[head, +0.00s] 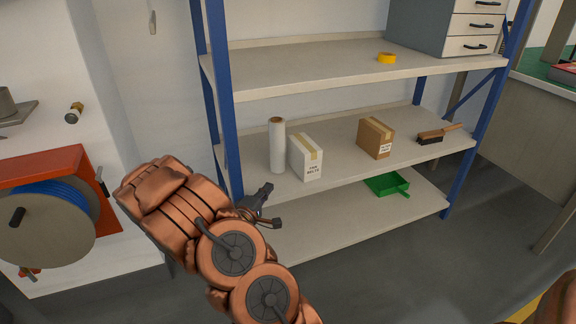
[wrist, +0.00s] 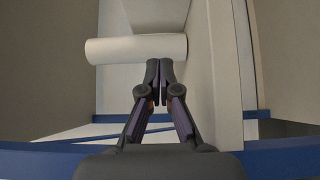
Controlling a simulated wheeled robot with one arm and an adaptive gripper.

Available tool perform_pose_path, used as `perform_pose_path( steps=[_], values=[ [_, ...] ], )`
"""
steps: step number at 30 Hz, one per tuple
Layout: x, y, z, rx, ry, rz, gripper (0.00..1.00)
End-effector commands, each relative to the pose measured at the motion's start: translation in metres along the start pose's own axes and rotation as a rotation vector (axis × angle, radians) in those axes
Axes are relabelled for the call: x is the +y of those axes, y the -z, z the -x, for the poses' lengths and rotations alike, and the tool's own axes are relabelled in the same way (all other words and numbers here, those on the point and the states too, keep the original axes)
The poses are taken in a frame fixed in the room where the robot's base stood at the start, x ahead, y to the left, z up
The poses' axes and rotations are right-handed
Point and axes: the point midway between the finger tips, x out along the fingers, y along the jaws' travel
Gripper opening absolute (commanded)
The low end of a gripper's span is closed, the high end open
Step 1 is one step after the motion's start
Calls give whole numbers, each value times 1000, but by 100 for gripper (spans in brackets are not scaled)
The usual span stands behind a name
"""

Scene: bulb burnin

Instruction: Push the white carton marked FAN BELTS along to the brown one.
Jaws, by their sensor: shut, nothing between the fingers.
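The white carton marked FAN BELTS (head: 306,162) stands upright on the middle shelf in the head view, with a tan tape strip on top. The brown carton (head: 375,140) stands to its right and farther back, with a clear gap between them. A white roll (head: 277,146) stands upright close by the white carton's left side. My gripper (head: 262,201) is near the shelf's left end, left of the roll and carton. In the wrist view my gripper (wrist: 159,67) is shut and empty, its tips pointing at the roll (wrist: 120,50). A pale face beyond the roll appears to be the white carton (wrist: 155,16).
A brush (head: 436,134) lies right of the brown carton. Blue posts (head: 222,90) bound the shelf (head: 340,177); the left one is close to my gripper. Yellow tape (head: 387,58) is on the shelf above, a green dustpan (head: 386,185) below.

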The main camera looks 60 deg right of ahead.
Motion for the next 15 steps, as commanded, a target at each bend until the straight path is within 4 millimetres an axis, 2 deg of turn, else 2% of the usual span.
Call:
perform_pose_path(
  steps=[15],
  values=[
    [-1, 0, -57, 0, -1, -2, 0]
  ],
)
